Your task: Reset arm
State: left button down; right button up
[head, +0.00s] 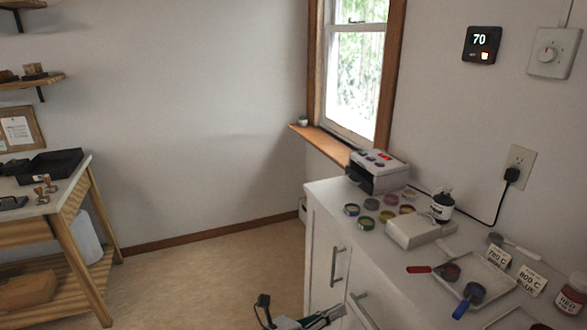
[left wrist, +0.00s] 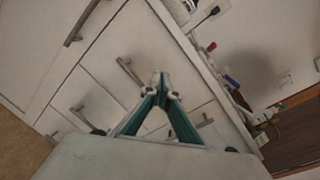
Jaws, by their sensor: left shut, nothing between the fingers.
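My left gripper (head: 328,316) shows at the bottom edge of the head view, in front of the white cabinet (head: 326,222). In the left wrist view its two green-sided fingers (left wrist: 160,80) meet at the tips, with nothing between them. Behind them are the cabinet's pale drawer fronts and metal handles (left wrist: 130,72). The gripper is below the level of the countertop and apart from the things on it. I cannot tell how far it is from the drawers. My right gripper is in neither view.
The countertop holds a small kiln-like box (head: 378,172), several round jars, a white box (head: 414,230) with a black-capped bottle (head: 443,207), a tray (head: 487,274) with red- and blue-handled tools, and labels. A wooden workbench (head: 66,215) stands left. The floor (head: 215,265) between is clear.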

pick_arm(q)
jog(key=s+a+f+n+t+y+p, duration=0.1)
jog(key=s+a+f+n+t+y, duration=0.15)
jog(key=a+n, duration=0.6)
jog(key=s+a+f+n+t+y+p, duration=0.1)
jog(key=s+a+n+t+y, duration=0.3)
jog(key=n, duration=0.8)
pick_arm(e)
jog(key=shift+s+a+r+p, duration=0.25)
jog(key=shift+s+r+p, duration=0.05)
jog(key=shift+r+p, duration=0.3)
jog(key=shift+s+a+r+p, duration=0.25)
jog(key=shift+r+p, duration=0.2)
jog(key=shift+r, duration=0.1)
pick_arm(q)
jog(key=s+a+f+n+g+y, duration=0.2)
jog(key=s+a+f+n, duration=0.3)
jog(key=s+a+n, duration=0.3)
jog(key=s+a+f+n+g+y, duration=0.2)
jog(key=s+a+f+n+y, duration=0.2)
jog(key=s+a+f+n, duration=0.2)
jog(key=s+a+n, duration=0.2)
jog(key=s+a, duration=0.1)
jog(key=a, duration=0.1)
jog(key=shift+f, duration=0.2)
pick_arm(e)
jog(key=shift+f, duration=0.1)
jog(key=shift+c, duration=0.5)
